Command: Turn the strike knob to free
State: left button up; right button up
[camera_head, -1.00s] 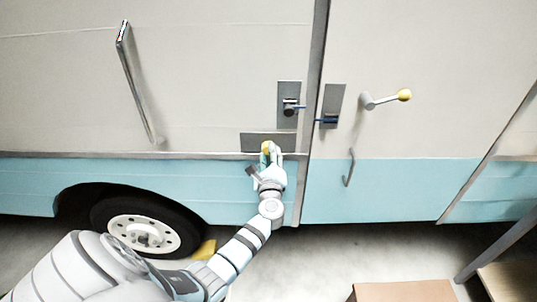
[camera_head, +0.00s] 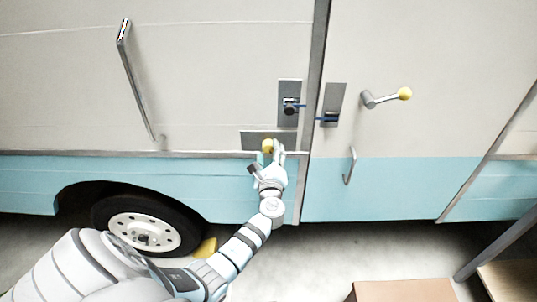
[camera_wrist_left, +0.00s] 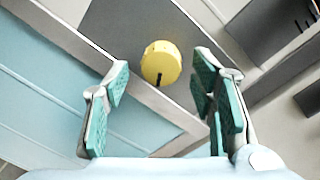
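The yellow round knob (camera_head: 267,145) sits on a dark grey plate (camera_head: 250,140) low on the camper wall, left of the door seam. In the left wrist view the knob (camera_wrist_left: 161,60) shows a short black mark at its lower edge. My left gripper (camera_head: 272,154) is just below and in front of the knob. Its teal-padded fingers (camera_wrist_left: 162,75) are spread wide, one on each side of the knob in that view, with visible gaps and nothing between the pads. My right gripper is not in view.
Above the plate are a black latch (camera_head: 290,106) and a blue-barred catch (camera_head: 329,120) across the seam. A lever with a yellow ball (camera_head: 404,94) and a small handle (camera_head: 349,167) are on the door. A long grab handle (camera_head: 138,85) is at left, a brown box (camera_head: 403,291) below right.

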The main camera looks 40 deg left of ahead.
pick_arm(q)
jog(key=shift+s+d, duration=0.2)
jog(key=v, duration=1.1)
jog(key=shift+s, duration=0.25)
jog(key=shift+d, duration=0.1)
